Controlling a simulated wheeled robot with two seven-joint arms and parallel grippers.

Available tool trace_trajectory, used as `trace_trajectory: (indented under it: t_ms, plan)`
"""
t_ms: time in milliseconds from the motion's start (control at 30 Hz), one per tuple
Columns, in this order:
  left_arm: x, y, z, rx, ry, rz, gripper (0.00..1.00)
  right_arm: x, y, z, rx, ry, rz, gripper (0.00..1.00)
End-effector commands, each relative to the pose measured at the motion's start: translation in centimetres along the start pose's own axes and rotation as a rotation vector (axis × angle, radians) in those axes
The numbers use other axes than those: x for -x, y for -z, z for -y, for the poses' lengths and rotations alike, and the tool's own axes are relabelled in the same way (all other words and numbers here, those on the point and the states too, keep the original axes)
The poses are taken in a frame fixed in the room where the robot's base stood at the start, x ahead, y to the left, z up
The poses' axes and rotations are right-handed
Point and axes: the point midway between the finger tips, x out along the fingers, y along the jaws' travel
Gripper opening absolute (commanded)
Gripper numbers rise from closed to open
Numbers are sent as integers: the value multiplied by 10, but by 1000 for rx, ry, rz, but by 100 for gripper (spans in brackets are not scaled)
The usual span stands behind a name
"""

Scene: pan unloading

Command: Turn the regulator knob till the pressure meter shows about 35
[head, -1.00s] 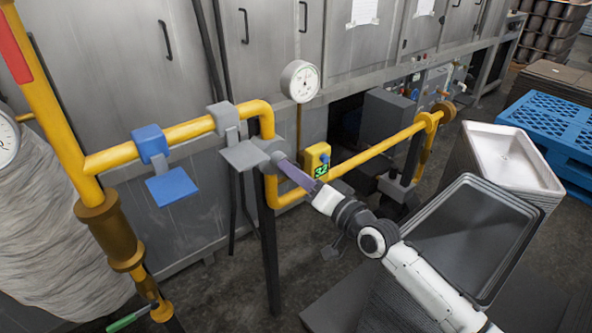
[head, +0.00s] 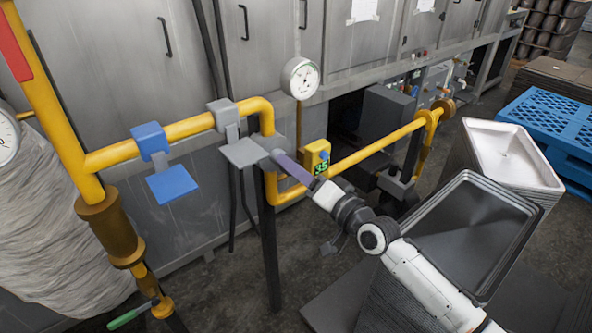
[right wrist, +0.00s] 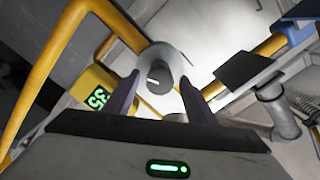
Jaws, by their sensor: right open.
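The regulator knob (right wrist: 155,76) is a round grey cap with a white mark, seen end-on in the right wrist view. In the head view the grey knob (head: 268,144) sits beside the yellow pipe, partly behind my fingertips. The pressure meter is a yellow box (head: 317,156) with green digits; in the right wrist view the meter display (right wrist: 97,98) reads 35. My right gripper (head: 278,155) is open at the knob. In the right wrist view its two purple fingers (right wrist: 160,82) stand on either side of the knob, with a gap visible. My left gripper is not in view.
A round white dial (head: 300,79) stands above the pipe. A blue lever plate (head: 171,184) and a grey plate (head: 243,153) hang on the yellow pipe. Stacked trays (head: 470,235) stand at the right, beside my right arm. A blue pallet (head: 555,125) lies behind them.

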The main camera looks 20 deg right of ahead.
Motion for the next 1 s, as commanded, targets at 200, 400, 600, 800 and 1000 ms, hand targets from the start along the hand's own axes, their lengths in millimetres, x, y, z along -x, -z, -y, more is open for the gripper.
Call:
trace_trajectory:
  t_ms: [200, 400, 600, 800, 1000]
  plan:
    - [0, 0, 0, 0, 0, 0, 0, 8, -1, -1, 0, -1, 2, 51]
    - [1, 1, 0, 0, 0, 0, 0, 44, -2, -2, 1, -3, 3, 51]
    - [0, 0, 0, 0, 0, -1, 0, 80, -1, 0, 1, -1, 2, 51]
    - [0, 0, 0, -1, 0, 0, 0, 100, 0, 0, 0, -1, 1, 51]
    - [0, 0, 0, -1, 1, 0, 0, 103, 0, 0, -1, 0, 0, 51]
